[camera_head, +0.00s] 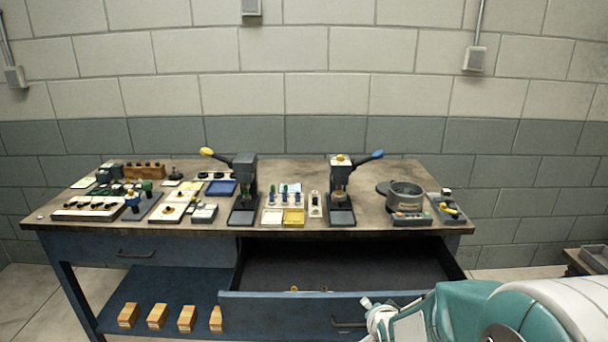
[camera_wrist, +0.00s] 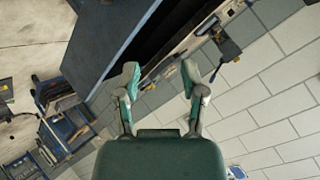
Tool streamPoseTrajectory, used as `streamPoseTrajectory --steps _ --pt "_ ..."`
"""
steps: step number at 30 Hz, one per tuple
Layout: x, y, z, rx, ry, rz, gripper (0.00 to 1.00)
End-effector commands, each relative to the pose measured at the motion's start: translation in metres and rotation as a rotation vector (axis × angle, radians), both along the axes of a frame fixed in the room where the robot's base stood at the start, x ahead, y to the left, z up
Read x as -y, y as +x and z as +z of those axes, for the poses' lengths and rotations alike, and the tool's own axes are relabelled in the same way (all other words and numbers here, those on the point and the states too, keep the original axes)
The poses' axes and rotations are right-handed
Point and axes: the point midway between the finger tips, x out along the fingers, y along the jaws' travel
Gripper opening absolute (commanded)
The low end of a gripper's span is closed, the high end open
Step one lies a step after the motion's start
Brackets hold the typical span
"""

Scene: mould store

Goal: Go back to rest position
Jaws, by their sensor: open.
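My gripper (camera_wrist: 160,74) is open, with its two fingers spread apart and nothing between them in the wrist view. In the head view, part of my white and teal arm reaches in from the lower right, and its end (camera_head: 380,318) is just right of the handle (camera_head: 347,323) of the open drawer (camera_head: 260,302). I cannot tell whether it touches the drawer front. The drawer is pulled out under the right part of the workbench (camera_head: 300,237). Its inside looks mostly empty, with two small yellowish items near its front edge.
Two lever presses (camera_head: 244,190) (camera_head: 341,190), a round grey pot (camera_head: 405,196) and several small trays and parts stand on the bench. Several wooden blocks (camera_head: 157,316) sit on the blue lower shelf (camera_head: 150,285). A grey bin (camera_head: 596,257) stands at the far right. Floor shows at the left.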

Motion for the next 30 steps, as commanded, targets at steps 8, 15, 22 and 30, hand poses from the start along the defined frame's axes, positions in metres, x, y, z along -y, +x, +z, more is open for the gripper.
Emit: streamPoseTrajectory --steps 8,15,22,30 --pt "0.000 -0.056 0.063 -0.133 -0.199 0.164 0.54" --pt "-0.001 -0.122 0.103 -0.253 -0.352 0.329 0.54" --pt "-0.001 -0.195 0.130 -0.361 -0.479 0.503 0.54" --pt "-0.001 -0.242 0.138 -0.429 -0.542 0.618 0.54"
